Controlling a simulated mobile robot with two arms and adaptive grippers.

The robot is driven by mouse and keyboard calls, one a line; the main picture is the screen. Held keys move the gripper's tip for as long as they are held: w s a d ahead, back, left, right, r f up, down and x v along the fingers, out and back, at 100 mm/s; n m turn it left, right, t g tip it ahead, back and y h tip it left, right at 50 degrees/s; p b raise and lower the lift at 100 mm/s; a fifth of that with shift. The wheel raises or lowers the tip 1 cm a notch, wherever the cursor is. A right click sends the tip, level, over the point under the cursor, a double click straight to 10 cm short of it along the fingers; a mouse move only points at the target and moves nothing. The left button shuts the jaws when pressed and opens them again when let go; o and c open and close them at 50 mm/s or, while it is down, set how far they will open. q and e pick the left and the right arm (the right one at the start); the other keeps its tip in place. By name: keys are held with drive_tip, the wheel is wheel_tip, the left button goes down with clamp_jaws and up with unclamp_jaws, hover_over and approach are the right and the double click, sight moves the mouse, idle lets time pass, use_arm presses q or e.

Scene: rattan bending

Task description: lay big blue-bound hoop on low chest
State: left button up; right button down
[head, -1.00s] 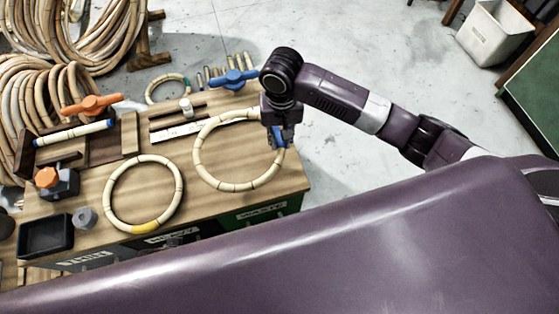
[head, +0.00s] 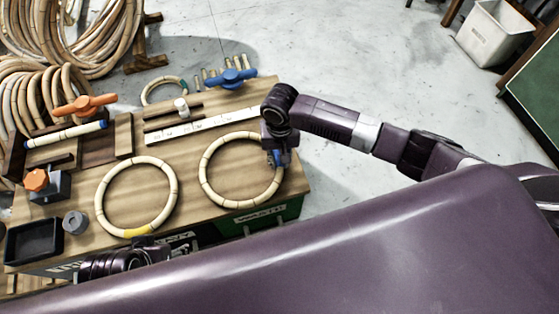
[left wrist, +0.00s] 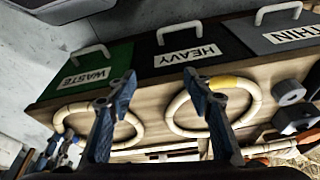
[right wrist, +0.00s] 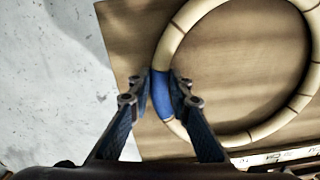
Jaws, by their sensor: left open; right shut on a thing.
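The big blue-bound hoop (head: 206,158) is a pale rattan ring over the right part of the wood-topped low chest (head: 160,152). My right gripper (head: 277,160) is shut on its blue binding, which shows between the fingers in the right wrist view (right wrist: 161,94). The hoop looks level and close to the top; I cannot tell whether it touches. A yellow-bound hoop (head: 101,205) lies to its left, apart from it. My left gripper (left wrist: 157,88) is open and empty in front of the labelled drawers; in the head view my body partly hides that arm.
A white ruler (head: 200,124) lies behind the hoop, with a blue-handled clamp (head: 231,77) beyond. A black tray (head: 34,241), grey cylinder (head: 75,222) and orange-knobbed block (head: 52,184) stand at left. Rattan coils (head: 60,30) fill the back left.

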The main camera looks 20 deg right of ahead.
use_arm(q)
drive_tip(key=shift+r, duration=0.15)
use_arm(e)
drive_tip(key=c, duration=1.8)
unclamp_jaws()
drive_tip(key=shift+f, duration=0.1)
drive_tip(key=shift+o, duration=0.2)
drive_tip(key=shift+r, duration=0.45)
use_arm(q)
wheel_tip(320, 180, down, 14)
drive_tip(key=p, duration=0.4)
drive_tip(key=shift+d+r+g, duration=0.15)
drive_tip(key=shift+r+g, duration=0.1)
drive_tip(key=shift+g, duration=0.15)
use_arm(e)
wheel_tip(320, 180, up, 11)
use_arm(q)
drive_tip(key=shift+w, duration=0.1)
